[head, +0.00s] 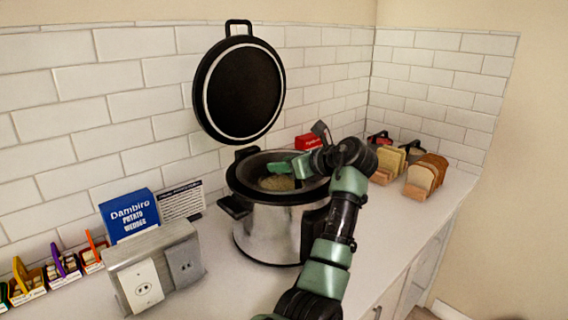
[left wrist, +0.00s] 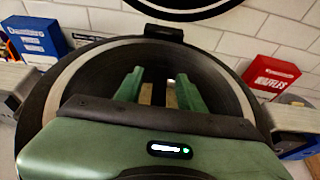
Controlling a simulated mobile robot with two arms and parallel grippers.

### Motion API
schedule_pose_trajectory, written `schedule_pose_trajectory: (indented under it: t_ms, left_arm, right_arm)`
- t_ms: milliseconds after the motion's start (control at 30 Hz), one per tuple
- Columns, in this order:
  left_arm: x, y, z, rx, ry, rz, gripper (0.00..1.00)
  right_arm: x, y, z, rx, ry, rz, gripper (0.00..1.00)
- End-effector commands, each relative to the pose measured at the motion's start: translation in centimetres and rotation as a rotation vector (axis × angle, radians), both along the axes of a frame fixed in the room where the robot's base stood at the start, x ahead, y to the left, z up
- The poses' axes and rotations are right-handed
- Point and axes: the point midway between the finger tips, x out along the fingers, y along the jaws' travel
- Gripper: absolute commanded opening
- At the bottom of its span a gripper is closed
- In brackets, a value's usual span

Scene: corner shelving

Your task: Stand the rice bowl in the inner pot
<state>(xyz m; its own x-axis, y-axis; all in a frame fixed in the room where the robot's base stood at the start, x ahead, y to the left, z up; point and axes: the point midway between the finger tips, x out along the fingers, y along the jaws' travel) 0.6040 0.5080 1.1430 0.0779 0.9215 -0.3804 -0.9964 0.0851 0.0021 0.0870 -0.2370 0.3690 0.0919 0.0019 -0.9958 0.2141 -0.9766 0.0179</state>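The silver rice cooker (head: 262,233) stands on the counter with its black lid (head: 240,92) raised. Its inner pot (left wrist: 215,65) is dark and deep. A pale tan, grainy round surface (head: 278,183), which looks like the rice bowl's contents, shows low inside the pot; the bowl's wall is hidden. My left gripper (head: 292,167) reaches into the pot mouth from the right, above this surface. In the left wrist view its two green fingers (left wrist: 160,92) are apart and point down into the pot, with bits of tan and a dark strip visible between them.
A blue potato wedges box (head: 130,215), a socket block (head: 155,267) and small colored racks (head: 60,266) stand left of the cooker. A red box (head: 308,141) is behind it. Bread racks (head: 425,175) stand at the right. Counter right of the cooker's front is clear.

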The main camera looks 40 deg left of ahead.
Motion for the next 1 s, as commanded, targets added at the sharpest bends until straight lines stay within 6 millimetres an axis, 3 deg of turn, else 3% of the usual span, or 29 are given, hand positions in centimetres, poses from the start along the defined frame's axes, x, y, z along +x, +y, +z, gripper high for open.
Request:
schedule_pose_trajectory:
  t_ms: [267,433,800,1000]
  left_arm:
    - [0.0,0.0,0.1,0.000,0.000,0.000,0.38]
    - [0.0,0.0,1.0,0.001,-0.004,0.001,0.38]
    - [-0.5,-7.7,4.3,0.000,-0.002,-0.004,0.38]
    - [-0.8,-10.3,5.5,0.001,-0.001,-0.002,0.38]
  right_arm:
    - [0.0,0.0,-0.1,0.000,0.000,0.000,0.36]
    - [0.0,0.0,-1.8,0.000,0.000,0.000,0.36]
    - [0.0,0.2,-2.3,0.003,0.000,-0.001,0.36]
    - [0.0,0.2,-2.6,0.003,0.000,-0.002,0.36]
